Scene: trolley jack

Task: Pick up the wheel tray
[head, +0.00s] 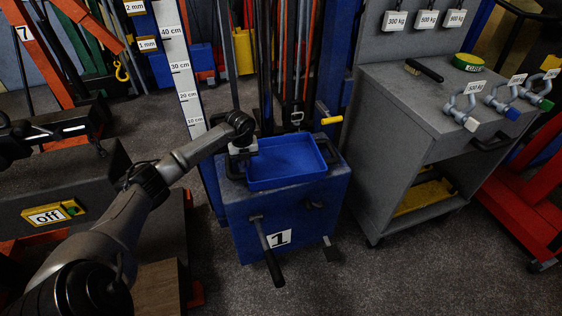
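The wheel tray appears to be the shallow blue tray (285,163) lying on top of the blue unit marked 1 (290,213). Dark handles show at its left and right sides. My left gripper (241,152) comes in from the left and is at the tray's left end, by the left handle. The wrist points down there, and its fingers are small and partly hidden, so I cannot see whether they hold the handle. The tray looks level and rests on the unit. My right gripper is not in view.
A grey trolley (410,124) stands to the right, with shackles (462,108) and a green tape roll (468,62) on top. A height scale (181,68) stands behind my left arm. Floor in front is clear.

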